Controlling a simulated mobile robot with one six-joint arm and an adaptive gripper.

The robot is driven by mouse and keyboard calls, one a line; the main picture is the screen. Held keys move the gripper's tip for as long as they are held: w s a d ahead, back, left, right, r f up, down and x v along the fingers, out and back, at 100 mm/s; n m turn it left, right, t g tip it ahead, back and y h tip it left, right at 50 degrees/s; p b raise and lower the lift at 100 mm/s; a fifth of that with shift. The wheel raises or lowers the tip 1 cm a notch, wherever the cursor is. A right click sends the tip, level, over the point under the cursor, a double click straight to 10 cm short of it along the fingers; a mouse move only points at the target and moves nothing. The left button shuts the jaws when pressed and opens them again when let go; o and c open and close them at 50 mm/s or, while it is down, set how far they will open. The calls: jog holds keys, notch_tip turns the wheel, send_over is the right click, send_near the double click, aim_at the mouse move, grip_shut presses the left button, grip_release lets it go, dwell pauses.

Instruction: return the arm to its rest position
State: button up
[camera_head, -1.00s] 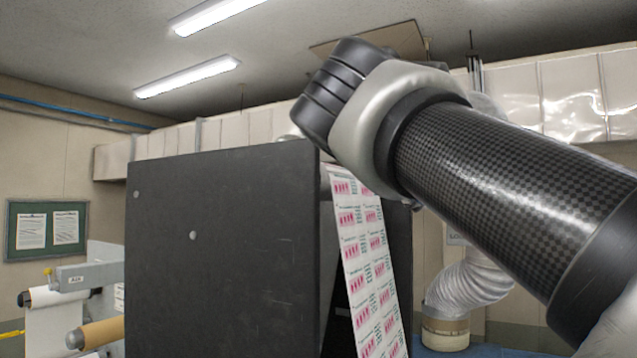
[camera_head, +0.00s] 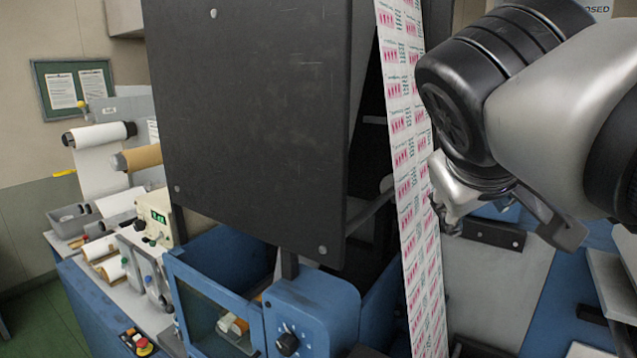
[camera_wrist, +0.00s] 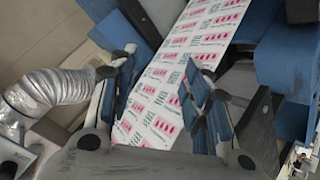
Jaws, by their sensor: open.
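My gripper (camera_head: 508,228) is at the right in the head view, just right of the printed web (camera_head: 408,170). In the wrist view its two fingers (camera_wrist: 160,68) stand wide apart with nothing held between them. The white web with pink and green print (camera_wrist: 190,50) runs behind the gap between the fingers. I cannot tell how far the web is from the fingertips. My arm folds in from the right edge of the head view, and its wrist hides part of the machine behind it.
A large dark panel (camera_head: 255,120) stands left of the web. Below it is a blue machine frame (camera_head: 315,310) with a knob. At the left are paper rolls (camera_head: 98,135), a control box (camera_head: 158,217) and a red stop button (camera_head: 143,345). A silver duct (camera_wrist: 55,88) shows in the wrist view.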

jog(key=s+a+f+g+y+b, duration=0.1)
jog(key=s+f+b, duration=0.3)
jog(key=f, duration=1)
jog(key=s+a+f+m+g+y+b, duration=0.1)
jog(key=s+f+b, duration=0.4)
jog(key=f, duration=0.9)
jog(key=s+a+f+m+g+y+b, duration=0.1)
jog(key=s+a+f+g+y+b, duration=0.1)
jog(key=s+f, duration=0.6)
notch_tip(320, 180, down, 6)
jog(key=shift+a+g+y+b, duration=0.3)
jog(key=shift+a+y+b, duration=0.35)
jog(key=shift+b, duration=0.55)
jog(key=shift+c, duration=0.4)
